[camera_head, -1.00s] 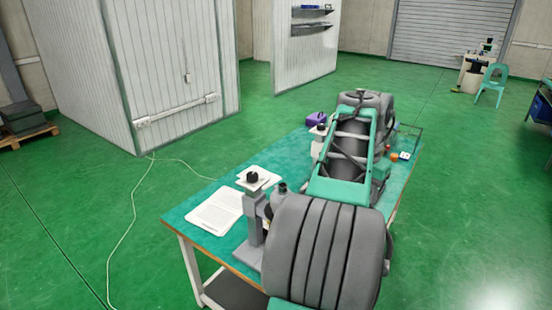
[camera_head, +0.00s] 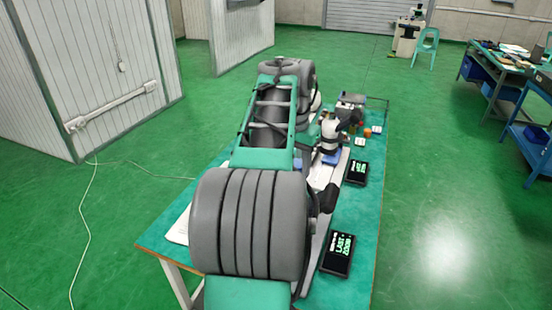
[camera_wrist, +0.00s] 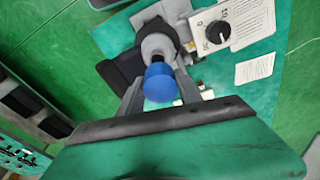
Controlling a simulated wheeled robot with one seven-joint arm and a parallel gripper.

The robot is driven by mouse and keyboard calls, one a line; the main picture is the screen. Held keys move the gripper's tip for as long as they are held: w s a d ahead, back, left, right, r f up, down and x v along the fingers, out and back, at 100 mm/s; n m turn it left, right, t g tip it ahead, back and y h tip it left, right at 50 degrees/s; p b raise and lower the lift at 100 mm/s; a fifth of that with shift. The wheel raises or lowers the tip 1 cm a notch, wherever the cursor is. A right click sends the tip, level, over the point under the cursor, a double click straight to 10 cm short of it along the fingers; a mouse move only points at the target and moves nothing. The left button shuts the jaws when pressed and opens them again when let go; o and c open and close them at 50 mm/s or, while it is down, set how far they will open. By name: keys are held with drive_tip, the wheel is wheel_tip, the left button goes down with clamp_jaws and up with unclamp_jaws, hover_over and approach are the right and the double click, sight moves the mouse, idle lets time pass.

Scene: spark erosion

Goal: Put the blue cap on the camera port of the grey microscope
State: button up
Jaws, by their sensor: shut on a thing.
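In the wrist view my gripper (camera_wrist: 160,90) is shut on the blue cap (camera_wrist: 160,83), a short round cap between the two grey fingers. Directly beyond the cap is a round grey tube end on the grey microscope (camera_wrist: 158,42). The cap overlaps the tube's edge in this view. I cannot tell whether they touch. A white plate with a black knob (camera_wrist: 217,33) is beside the microscope.
Paper sheets (camera_wrist: 254,69) lie near the grey microscope.

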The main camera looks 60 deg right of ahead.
drive_tip(key=shift+s+f+b, duration=0.1)
drive_tip(key=shift+f+b, duration=2.05)
drive_tip(key=shift+f, duration=0.2)
drive_tip(key=shift+a, duration=0.15)
drive_tip(key=shift+f+b, duration=1.2)
drive_tip(key=o, duration=1.4)
drive_tip(key=shift+o, duration=0.4)
